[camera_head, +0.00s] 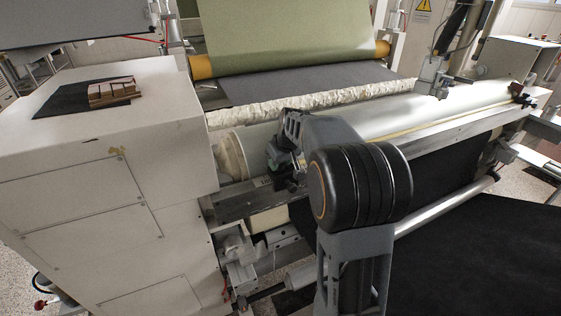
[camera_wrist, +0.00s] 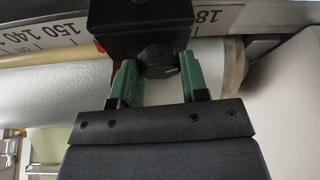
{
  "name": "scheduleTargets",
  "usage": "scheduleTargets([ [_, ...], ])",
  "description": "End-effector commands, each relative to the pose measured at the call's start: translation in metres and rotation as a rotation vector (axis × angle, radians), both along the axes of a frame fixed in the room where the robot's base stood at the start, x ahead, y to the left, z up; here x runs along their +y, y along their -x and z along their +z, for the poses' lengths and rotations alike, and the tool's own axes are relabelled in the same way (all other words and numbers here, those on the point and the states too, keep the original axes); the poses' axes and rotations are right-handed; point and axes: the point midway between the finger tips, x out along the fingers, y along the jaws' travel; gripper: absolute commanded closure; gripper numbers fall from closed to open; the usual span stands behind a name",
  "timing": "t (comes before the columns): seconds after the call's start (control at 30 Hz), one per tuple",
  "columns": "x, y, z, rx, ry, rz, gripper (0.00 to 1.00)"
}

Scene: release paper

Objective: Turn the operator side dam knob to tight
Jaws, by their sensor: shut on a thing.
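The side dam knob (camera_wrist: 158,60) is round and black, with a short pale mark on its lower right in the wrist view. It sits on a black block (camera_wrist: 140,18) in front of a ruler scale. My gripper (camera_head: 284,164) has green fingers and reaches the near-left end of the roller in the head view. In the wrist view the fingers stand on either side of the knob, and my gripper (camera_wrist: 156,76) is shut on it. In the head view my gripper and arm hide the knob. I cannot read its tight or loose labels.
The ruler scale (camera_wrist: 50,38) runs along a metal bar by the pale roller (camera_wrist: 60,90). A white machine cabinet (camera_head: 100,150) stands left, with wooden blocks (camera_head: 110,90) on top. Dark sheet material (camera_head: 480,255) spreads at the lower right.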

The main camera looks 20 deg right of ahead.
Motion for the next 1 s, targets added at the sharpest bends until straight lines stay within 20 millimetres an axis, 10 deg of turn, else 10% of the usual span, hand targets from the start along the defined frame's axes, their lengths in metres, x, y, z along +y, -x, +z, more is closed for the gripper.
scheduleTargets([
  [0.73, -0.0019, -0.0006, 0.0007, -0.001, 0.002, 0.264, 0.83],
  [0.77, -0.0019, -0.0006, 0.0007, -0.001, 0.002, 0.264, 0.57],
  [1.0, -0.0016, -0.0006, 0.0005, -0.001, 0.001, 0.264, 0.49],
])
